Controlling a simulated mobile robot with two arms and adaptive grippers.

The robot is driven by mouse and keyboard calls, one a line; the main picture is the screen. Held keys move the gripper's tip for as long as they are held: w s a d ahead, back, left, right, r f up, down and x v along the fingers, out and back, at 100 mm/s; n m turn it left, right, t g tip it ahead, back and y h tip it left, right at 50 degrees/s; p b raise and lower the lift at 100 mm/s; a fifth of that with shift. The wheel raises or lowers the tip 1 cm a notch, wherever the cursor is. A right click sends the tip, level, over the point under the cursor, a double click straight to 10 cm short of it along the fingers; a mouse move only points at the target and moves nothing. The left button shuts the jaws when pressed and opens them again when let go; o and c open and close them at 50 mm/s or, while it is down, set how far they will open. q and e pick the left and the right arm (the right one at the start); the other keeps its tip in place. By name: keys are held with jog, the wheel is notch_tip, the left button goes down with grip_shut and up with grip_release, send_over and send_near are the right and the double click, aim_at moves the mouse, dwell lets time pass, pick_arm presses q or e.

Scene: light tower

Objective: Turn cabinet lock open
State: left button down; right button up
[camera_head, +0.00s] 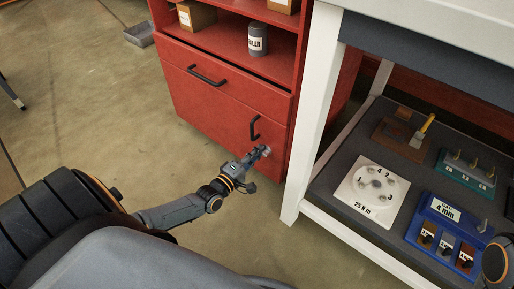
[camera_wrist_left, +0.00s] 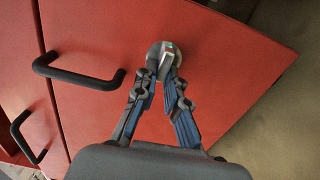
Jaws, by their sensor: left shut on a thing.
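The red cabinet (camera_head: 217,102) stands left of the white-framed workbench, with its lower door closed. The cabinet lock (camera_wrist_left: 164,58) is a small round metal piece with a raised turn knob on the red door, beside the black handle (camera_wrist_left: 78,70). My left gripper (camera_head: 265,151) reaches the lock at the right side of the door. In the left wrist view its two fingers (camera_wrist_left: 164,76) close around the lock's knob. A small green mark shows on the lock above the fingertips. My right gripper cannot be made out in the head view.
The cabinet's upper shelf holds a labelled grey can (camera_head: 258,40) and boxes. The workbench leg (camera_head: 312,115) stands just right of the door. Its lower shelf carries a white numbered plate (camera_head: 372,195) and a blue tray (camera_head: 447,226).

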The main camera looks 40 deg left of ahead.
pick_arm(q)
jog(key=c, duration=1.4)
grip_release()
jog(key=s+a, duration=0.1)
jog(key=s, duration=1.1)
